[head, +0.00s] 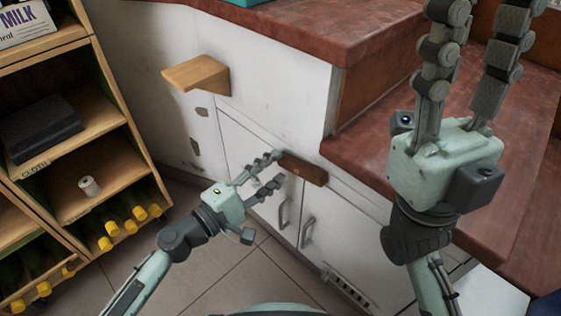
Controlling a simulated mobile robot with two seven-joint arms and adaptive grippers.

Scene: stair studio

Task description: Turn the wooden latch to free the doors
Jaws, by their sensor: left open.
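The wooden latch (303,168) is a dark brown bar fixed near the top of the white cabinet doors (293,200). It lies across them, sloping slightly down to the right. The doors have two grey bar handles and look shut. My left gripper (279,168) is open, with its fingertips right at the left end of the latch; I cannot tell whether they touch it. The fingers partly hide the upper part of the left door. My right gripper (484,35) is raised at the right, fingers spread and empty, far from the latch.
A wooden wall bracket (198,75) juts out above and left of the doors. The red-brown countertop (370,155) overhangs on the right. A wooden shelf (95,115) with bottles, a dark folded cloth and a roll stands at left. The tiled floor before the doors is clear.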

